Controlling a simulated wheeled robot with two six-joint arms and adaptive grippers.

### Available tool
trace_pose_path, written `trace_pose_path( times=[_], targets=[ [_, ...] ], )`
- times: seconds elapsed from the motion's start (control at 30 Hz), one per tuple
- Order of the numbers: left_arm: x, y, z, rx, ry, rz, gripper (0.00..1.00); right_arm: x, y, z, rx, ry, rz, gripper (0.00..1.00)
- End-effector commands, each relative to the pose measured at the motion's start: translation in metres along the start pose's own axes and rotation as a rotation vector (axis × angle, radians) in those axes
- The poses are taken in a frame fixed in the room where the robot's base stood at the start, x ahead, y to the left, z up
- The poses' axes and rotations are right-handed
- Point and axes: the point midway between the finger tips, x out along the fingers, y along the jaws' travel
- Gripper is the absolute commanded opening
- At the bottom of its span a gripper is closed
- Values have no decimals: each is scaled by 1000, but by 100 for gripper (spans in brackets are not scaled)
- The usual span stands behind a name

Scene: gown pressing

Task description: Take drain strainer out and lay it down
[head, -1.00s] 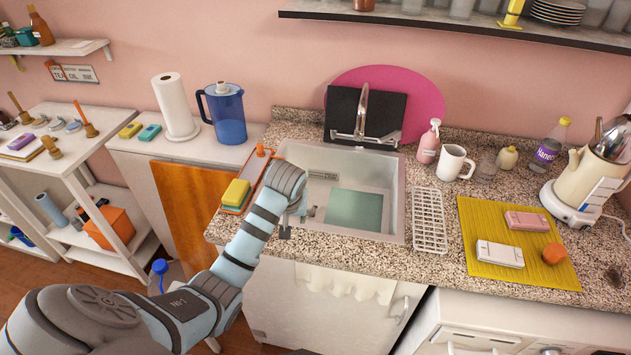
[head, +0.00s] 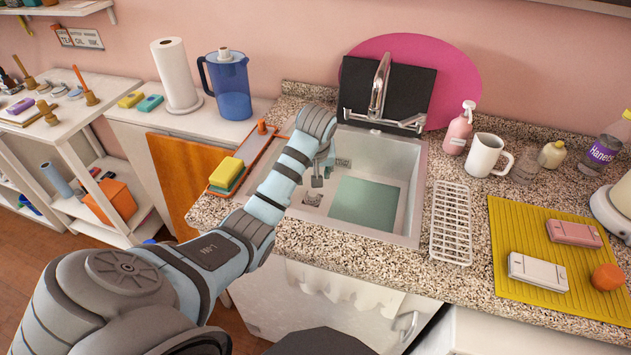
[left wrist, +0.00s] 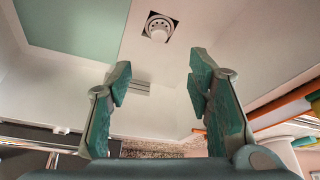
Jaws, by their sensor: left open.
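The drain strainer (left wrist: 159,27) sits in the drain in the sink floor, a small pale round piece with a knob, at the top of the left wrist view. In the head view the strainer (head: 312,199) shows small and partly unclear at the left of the sink (head: 408,236). My left gripper (head: 318,178) reaches in over the left part of the sink, above the strainer. In the left wrist view its two green-padded fingers (left wrist: 161,95) are spread apart with nothing between them. The strainer lies beyond the fingertips. My right gripper is out of view.
A green mat (head: 365,203) lies in the sink. A white rack (head: 451,222) stands right of it, then a yellow mat (head: 510,285) with boxes. A yellow sponge (head: 226,173) is on the tray at left. The tap (head: 379,84) rises behind. Bare counter shows at the front.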

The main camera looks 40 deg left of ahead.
Motion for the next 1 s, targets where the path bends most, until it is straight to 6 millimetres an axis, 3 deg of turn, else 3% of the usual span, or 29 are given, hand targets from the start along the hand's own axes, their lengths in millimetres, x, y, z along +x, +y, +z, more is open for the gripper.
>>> trace_pose_path(
  times=[0.17, 0.4, 0.53, 0.7, 0.93, 1.0],
  targets=[
    [31, 0, 2, 0, -4, -2, 46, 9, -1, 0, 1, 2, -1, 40],
    [99, 1, 2, 1, -4, 0, 46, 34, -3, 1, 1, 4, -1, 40],
    [126, 2, 2, 2, -2, 0, 46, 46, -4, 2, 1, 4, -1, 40],
    [140, 2, 1, 3, -1, 1, 46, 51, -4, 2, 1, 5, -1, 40],
    [139, 2, 0, 3, 0, 1, 46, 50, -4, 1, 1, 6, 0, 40],
    [139, 2, 0, 3, 0, 1, 37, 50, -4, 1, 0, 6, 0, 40]
  ],
)
